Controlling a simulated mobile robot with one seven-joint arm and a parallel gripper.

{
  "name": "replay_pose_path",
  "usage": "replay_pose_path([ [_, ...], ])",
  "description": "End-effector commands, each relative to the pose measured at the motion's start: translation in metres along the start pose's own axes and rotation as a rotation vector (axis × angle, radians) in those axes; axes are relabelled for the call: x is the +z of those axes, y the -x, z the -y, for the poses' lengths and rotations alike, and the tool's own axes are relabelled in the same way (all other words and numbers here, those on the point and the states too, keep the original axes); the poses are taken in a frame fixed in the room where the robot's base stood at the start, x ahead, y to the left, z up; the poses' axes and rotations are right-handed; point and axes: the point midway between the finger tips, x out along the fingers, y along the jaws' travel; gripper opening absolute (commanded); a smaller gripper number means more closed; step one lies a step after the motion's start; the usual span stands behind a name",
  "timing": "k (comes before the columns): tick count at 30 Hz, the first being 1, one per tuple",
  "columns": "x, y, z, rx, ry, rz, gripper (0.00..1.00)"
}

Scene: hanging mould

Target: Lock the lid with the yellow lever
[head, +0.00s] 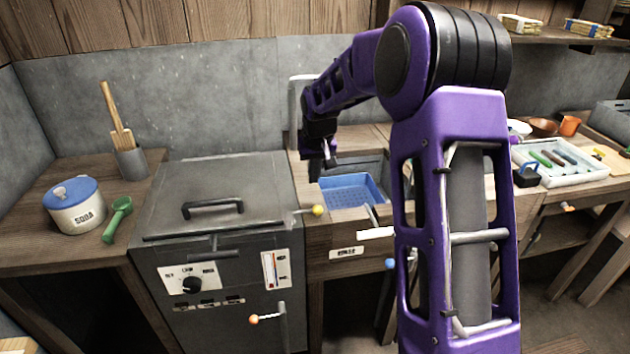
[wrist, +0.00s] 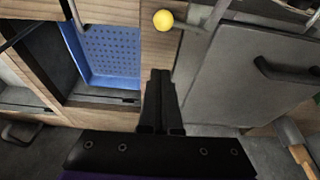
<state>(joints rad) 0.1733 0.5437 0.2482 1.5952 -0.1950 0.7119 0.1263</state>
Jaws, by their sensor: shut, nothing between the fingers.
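The grey lid (head: 215,185) with a black handle lies closed over the grey cabinet, left of centre in the head view. It also shows at the right of the wrist view (wrist: 235,85). The yellow lever knob (head: 318,211) sits on a short rod at the lid's front right corner. In the wrist view the knob (wrist: 163,20) is beyond my fingertips and apart from them. My gripper (head: 327,160) is shut and empty, above the counter between the lid and the blue basin. Its shut fingers show in the wrist view (wrist: 160,75).
A blue perforated basin (head: 350,190) is right of the lid. An orange-knobbed lever (head: 267,318) is on the cabinet front. A tray (head: 565,160) is at right. My arm hides part of the counter.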

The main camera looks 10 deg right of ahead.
Motion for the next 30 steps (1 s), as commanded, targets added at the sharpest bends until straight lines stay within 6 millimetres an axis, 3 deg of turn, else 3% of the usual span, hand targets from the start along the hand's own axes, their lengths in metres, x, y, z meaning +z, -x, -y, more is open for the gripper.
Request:
replay_pose_path([
  [11, 0.001, -0.084, 0.0, -0.001, 0.0, 0.003, 0.0],
  [13, 0.01, -0.072, -0.001, 0.001, 0.0, -0.002, 0.0],
  [21, 0.033, -0.06, 0.0, 0.0, -0.001, 0.0, 0.0],
  [30, 0.035, -0.059, 0.0, 0.0, -0.001, -0.001, 0.0],
])
